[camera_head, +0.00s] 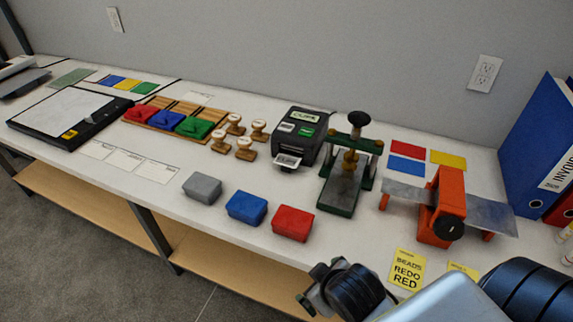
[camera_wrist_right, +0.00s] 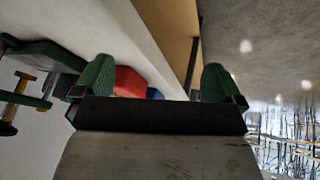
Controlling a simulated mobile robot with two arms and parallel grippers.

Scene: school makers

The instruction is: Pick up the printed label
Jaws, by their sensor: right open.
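The printed label (camera_head: 288,161) is a small white tag with dark lettering at the front slot of the black label printer (camera_head: 308,135). The printer stands near the middle of the table. My right gripper (camera_head: 312,286) is near the table's front edge, well in front of the printer and apart from the label. In the right wrist view its two green fingertips (camera_wrist_right: 156,82) are spread wide with nothing between them. The label does not show in that view. My left gripper is in neither view.
A green press (camera_head: 345,180) stands right of the printer, with an orange device (camera_head: 443,208) beyond it. Grey (camera_head: 202,188), blue (camera_head: 246,208) and red (camera_head: 292,223) boxes line the front. Wooden stamps (camera_head: 245,147) stand left of the printer.

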